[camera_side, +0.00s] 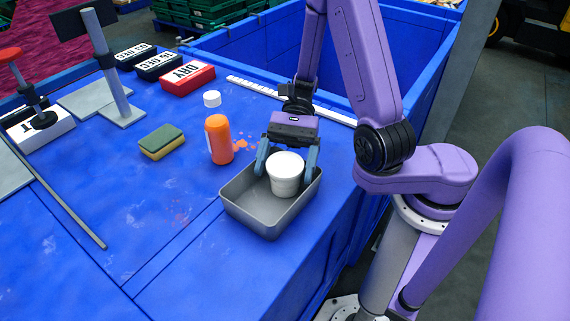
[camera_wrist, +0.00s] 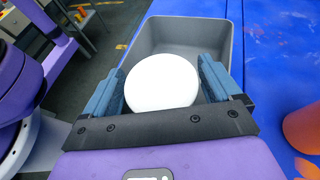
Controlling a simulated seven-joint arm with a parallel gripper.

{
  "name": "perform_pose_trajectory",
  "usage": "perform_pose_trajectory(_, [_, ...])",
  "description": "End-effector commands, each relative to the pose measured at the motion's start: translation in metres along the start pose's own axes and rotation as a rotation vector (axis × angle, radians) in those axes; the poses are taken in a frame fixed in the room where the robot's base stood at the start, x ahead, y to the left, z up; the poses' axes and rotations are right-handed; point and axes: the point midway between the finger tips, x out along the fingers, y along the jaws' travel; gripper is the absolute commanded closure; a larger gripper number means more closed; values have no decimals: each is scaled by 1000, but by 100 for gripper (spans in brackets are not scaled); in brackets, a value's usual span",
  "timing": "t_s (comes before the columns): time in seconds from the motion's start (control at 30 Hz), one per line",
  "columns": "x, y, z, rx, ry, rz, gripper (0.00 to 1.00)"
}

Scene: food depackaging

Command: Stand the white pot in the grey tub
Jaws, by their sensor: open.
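The white pot (camera_side: 286,175) is upright inside the grey tub (camera_side: 250,209), toward its far right part; whether its base rests on the tub's floor is hard to tell. My gripper (camera_side: 286,165) is above the tub with its blue fingers on either side of the pot. In the wrist view the pot's round white top (camera_wrist: 161,82) lies between the two open fingers (camera_wrist: 162,88), with a small gap on the right. The tub (camera_wrist: 187,35) extends beyond the pot there, its floor bare.
An orange bottle (camera_side: 219,140) stands left of the tub near orange spots, with a white cap (camera_side: 212,99) behind it. A sponge (camera_side: 162,142) lies further left. A red DRY block (camera_side: 187,78) is at the back.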

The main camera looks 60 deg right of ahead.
Motion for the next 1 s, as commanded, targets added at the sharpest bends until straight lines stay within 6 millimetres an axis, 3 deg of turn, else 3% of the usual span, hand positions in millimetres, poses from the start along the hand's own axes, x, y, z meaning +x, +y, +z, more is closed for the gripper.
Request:
perform_pose_trajectory(0.6, [-106,-1,-1,-1,3,-3,9])
perform_pose_trajectory(0.8, [-119,0,0,0,1,0,9])
perform_pose_trajectory(1.0, [-120,0,0,0,0,1,9])
